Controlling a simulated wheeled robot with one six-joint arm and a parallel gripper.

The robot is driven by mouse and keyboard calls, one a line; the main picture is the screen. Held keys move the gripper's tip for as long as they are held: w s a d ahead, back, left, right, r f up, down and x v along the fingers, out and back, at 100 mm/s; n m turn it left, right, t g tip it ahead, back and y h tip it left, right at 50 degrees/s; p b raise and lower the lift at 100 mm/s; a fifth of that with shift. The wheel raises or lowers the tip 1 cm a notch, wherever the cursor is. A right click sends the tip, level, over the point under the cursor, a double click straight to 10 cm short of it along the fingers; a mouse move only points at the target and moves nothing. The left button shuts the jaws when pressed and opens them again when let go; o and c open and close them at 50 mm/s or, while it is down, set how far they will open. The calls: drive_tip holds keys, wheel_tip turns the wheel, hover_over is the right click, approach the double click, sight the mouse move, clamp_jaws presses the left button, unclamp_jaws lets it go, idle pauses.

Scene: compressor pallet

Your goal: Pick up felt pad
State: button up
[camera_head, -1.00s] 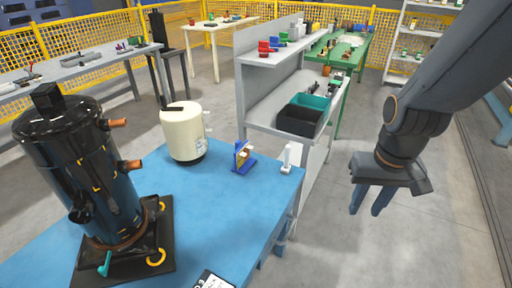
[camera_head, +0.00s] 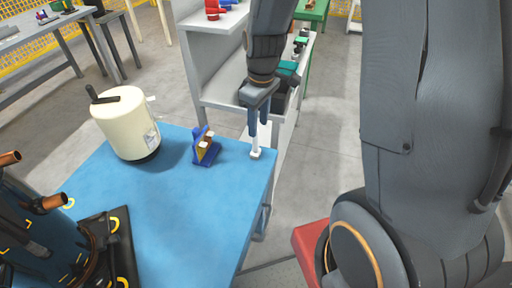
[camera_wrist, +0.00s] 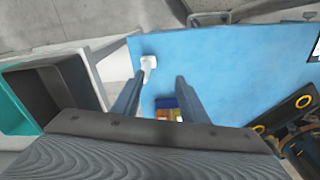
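No thing is clearly recognisable as the felt pad. A small blue holder (camera_head: 207,150) with tan and white pieces stands on the blue table (camera_head: 178,215); I cannot tell whether one piece is the pad. In the wrist view the holder (camera_wrist: 166,104) shows between my fingers, with orange and white parts. A white upright piece (camera_head: 256,153) stands at the table's right edge and also shows in the wrist view (camera_wrist: 148,64). My gripper (camera_head: 258,128) is open and empty, pointing down near this white piece, to the right of the holder. Its fingers (camera_wrist: 159,76) are spread apart.
A cream tank (camera_head: 125,122) stands left of the holder. A black compressor (camera_head: 35,235) on a dark base is at the lower left. A grey shelf unit (camera_head: 212,85) with bins stands behind the table. The middle of the blue table is clear.

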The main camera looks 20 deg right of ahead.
sight(256, 143)
drive_tip(key=w+f+n, duration=0.4)
drive_tip(key=f, duration=0.1)
drive_tip(key=shift+w, duration=0.3)
drive_tip(key=shift+s+f+n+g+p, duration=0.3)
drive_tip(key=shift+f+n+g+p, duration=0.15)
drive_tip(key=shift+n, duration=0.65)
wheel_tip(256, 143, down, 2)
drive_tip(key=shift+d, duration=0.15)
drive_tip(key=shift+w+d+f+p, duration=0.15)
drive_tip(key=shift+f+p, duration=0.5)
drive_tip(key=shift+f, duration=0.9)
drive_tip(key=shift+w+a+f+p, duration=0.1)
drive_tip(key=shift+w+f+p, duration=0.35)
drive_tip(key=shift+f, duration=1.05)
drive_tip(key=shift+s, duration=0.2)
drive_tip(key=shift+d, duration=0.1)
clamp_jaws()
